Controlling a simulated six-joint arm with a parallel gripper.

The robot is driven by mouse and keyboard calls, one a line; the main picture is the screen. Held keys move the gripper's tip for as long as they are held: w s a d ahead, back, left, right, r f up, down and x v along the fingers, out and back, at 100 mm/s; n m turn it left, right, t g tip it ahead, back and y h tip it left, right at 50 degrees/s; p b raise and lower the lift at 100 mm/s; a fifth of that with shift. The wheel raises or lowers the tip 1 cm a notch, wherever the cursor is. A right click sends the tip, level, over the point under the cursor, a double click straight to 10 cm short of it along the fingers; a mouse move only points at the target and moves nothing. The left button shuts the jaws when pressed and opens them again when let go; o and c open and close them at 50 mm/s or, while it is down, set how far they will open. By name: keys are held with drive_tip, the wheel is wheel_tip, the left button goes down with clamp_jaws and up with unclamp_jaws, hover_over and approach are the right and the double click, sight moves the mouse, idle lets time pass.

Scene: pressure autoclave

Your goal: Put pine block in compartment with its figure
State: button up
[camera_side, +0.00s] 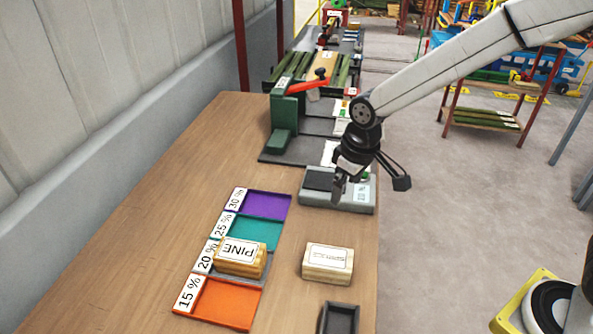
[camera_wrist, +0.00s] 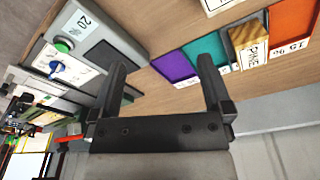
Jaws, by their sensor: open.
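The pine block (camera_side: 238,257), a wooden block with a white PINE label, sits at the grey 20 % compartment (camera_side: 233,279) and covers most of it. It also shows in the wrist view (camera_wrist: 249,48). I cannot tell whether it lies fully flat inside. The grey meter (camera_side: 336,198) shows a figure of 20 %, and its 20 also shows in the wrist view (camera_wrist: 83,23). My gripper (camera_side: 340,190) is above the meter, well apart from the block. In the wrist view its two fingers (camera_wrist: 162,72) are spread with nothing between them.
Beside the block lie the orange 15 % (camera_side: 228,304), teal 25 % (camera_side: 255,230) and purple 30 % (camera_side: 267,205) compartments, all empty. A second labelled wooden block (camera_side: 328,263) stands to the right. A dark tray (camera_side: 339,319) is at the front. A green clamp-like device (camera_side: 284,130) stands behind.

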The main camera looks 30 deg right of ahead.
drive_tip(key=s+d+f+m+t, duration=0.1)
drive_tip(key=s+d+f+m, duration=0.1)
drive_tip(key=s+d, duration=0.7)
drive_tip(key=s+m, duration=0.1)
drive_tip(key=s, duration=0.2)
drive_tip(key=shift+s+d+m, duration=0.2)
drive_tip(key=shift+d+m, duration=0.05)
drive_tip(key=shift+m, duration=0.05)
